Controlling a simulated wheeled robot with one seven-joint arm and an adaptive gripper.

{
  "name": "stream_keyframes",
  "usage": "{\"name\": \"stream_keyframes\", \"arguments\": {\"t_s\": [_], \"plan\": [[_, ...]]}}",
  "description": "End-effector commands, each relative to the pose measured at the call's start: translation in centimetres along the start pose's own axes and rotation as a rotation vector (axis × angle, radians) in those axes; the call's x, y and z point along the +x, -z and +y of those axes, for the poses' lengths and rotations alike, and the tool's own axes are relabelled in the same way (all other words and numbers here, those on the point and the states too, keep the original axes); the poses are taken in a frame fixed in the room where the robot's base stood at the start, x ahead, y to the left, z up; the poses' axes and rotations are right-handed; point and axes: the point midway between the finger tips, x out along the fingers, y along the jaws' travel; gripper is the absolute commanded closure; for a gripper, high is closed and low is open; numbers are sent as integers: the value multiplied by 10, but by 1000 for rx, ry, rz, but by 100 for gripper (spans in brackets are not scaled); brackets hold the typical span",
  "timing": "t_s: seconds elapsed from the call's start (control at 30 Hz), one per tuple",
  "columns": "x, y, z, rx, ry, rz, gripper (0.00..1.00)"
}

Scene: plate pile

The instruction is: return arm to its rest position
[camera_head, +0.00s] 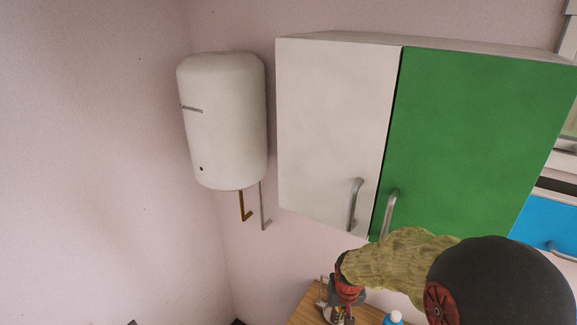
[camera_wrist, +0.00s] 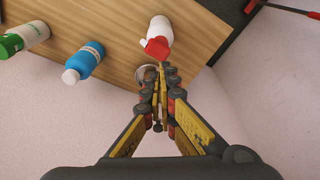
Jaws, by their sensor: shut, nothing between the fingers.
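My gripper (camera_wrist: 160,95) is shut and empty in the wrist view, its fingertips together near the edge of a wooden surface (camera_wrist: 120,20). In the head view my arm reaches in from the lower right, and the wooden surface (camera_head: 302,312) shows below it. The fingers cannot be made out clearly in the head view.
A white and green wall cabinet (camera_head: 480,140) hangs close above my arm. A white water heater (camera_head: 223,120) hangs left.

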Motion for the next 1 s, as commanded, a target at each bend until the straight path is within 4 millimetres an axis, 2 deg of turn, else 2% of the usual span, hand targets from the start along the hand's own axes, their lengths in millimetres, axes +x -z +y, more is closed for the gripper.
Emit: {"name": "stream_keyframes", "arguments": {"t_s": [0.17,0.3,0.63,0.8,1.0], "plan": [[1,-40,4,-28,-9,-103,100],[-28,-75,8,-57,-8,-143,100],[-63,-132,13,-87,8,-80,100],[-68,-165,16,-94,17,3,100],[-64,-193,18,-91,27,133,100]]}}
